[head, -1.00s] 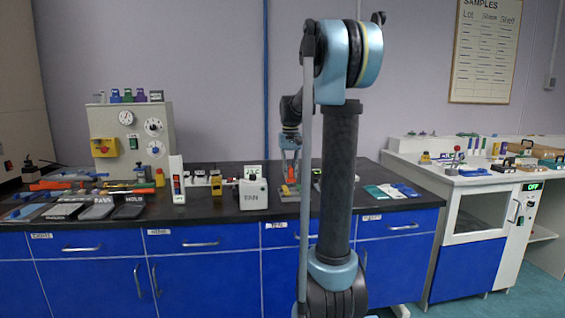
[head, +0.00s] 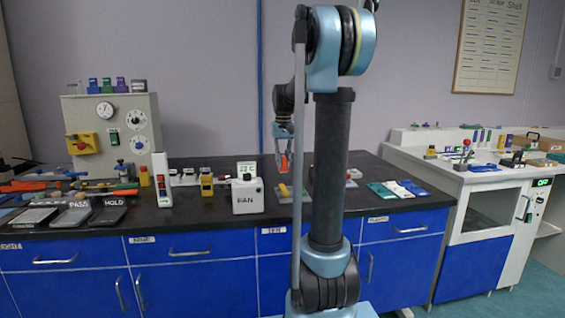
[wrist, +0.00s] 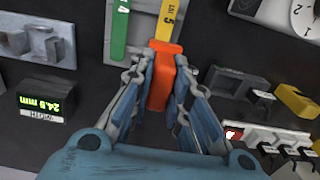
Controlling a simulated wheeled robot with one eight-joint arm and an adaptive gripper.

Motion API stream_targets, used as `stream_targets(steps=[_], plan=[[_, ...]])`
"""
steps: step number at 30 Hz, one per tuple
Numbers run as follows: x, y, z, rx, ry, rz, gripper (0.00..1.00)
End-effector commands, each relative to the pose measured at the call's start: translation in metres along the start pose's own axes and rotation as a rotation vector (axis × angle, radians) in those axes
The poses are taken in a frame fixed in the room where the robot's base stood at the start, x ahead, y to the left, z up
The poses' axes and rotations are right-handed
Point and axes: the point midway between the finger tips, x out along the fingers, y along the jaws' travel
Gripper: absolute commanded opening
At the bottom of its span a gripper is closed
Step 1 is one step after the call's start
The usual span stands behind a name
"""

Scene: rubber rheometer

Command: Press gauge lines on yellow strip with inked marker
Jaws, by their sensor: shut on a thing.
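My gripper (wrist: 160,68) is shut on an orange block-shaped marker (wrist: 159,85), held between its blue finger pads. In the head view the gripper (head: 284,150) hangs over the bench with the orange marker (head: 283,162) pointing down, above a grey plate. The yellow strip (wrist: 168,25) lies on the grey plate (wrist: 143,40) at the top of the wrist view, beside a green strip (wrist: 119,28). The marker's orange end overlaps the strip's near end in that view. The marker's inked face is hidden, and I cannot see gauge lines on the strip.
A lit display (wrist: 42,103) and a grey bracket (wrist: 36,42) lie to the left in the wrist view. A grey holder (wrist: 238,82) and a row of switches (wrist: 275,138) lie to the right. A white labelled box (head: 247,195) stands left of the plate in the head view.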

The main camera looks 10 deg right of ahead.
Motion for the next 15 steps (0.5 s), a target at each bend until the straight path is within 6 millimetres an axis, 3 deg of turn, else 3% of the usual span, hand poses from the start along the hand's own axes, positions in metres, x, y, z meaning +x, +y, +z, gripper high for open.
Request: stream_targets(steps=[15], plan=[[0.033, -0.001, 0.0, -0.001, 0.0, 0.0, 0.01]])
